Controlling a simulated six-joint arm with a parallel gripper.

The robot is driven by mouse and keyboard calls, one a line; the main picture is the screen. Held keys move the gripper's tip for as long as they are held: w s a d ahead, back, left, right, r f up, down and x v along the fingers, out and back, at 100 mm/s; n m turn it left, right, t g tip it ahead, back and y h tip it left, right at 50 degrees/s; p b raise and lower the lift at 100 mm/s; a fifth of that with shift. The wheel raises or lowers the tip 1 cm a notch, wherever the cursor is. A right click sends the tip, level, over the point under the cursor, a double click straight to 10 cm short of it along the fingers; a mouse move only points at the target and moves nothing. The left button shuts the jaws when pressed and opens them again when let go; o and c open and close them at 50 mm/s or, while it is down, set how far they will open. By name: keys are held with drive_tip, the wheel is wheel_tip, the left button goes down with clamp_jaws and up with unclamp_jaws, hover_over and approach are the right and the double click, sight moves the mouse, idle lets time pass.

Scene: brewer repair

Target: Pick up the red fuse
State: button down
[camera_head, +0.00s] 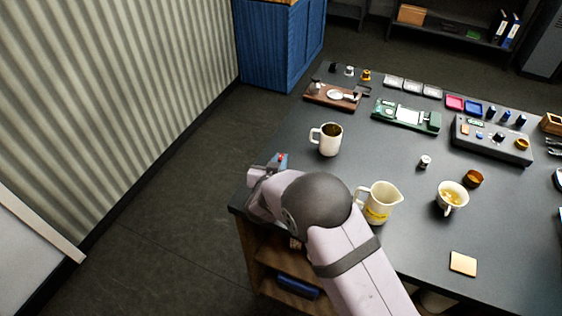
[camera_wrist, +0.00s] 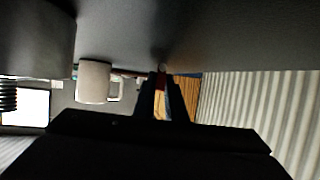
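The red fuse (camera_wrist: 162,82) shows as a small red piece with a pale end, between my gripper's two dark fingertips in the wrist view. The fingers are close together, with no clear gap beside it. In the head view a tiny red spot (camera_head: 281,157) shows at the tip of my gripper (camera_head: 279,161), near the table's left edge. My wrist and arm hide most of the gripper there. I cannot tell whether the fuse touches the table.
On the dark table (camera_head: 395,155), a white mug (camera_head: 327,140) stands just beyond my gripper; it also shows in the wrist view (camera_wrist: 94,82). A pale pitcher (camera_head: 377,203) stands right of my wrist, with a cup (camera_head: 452,196) farther right. A green board (camera_head: 406,115) and trays lie behind.

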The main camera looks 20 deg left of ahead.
sight(280, 159)
drive_tip(key=shift+r, duration=0.15)
wheel_tip(280, 159, up, 10)
drive_tip(key=shift+f+b, duration=0.15)
drive_tip(key=shift+b, duration=0.75)
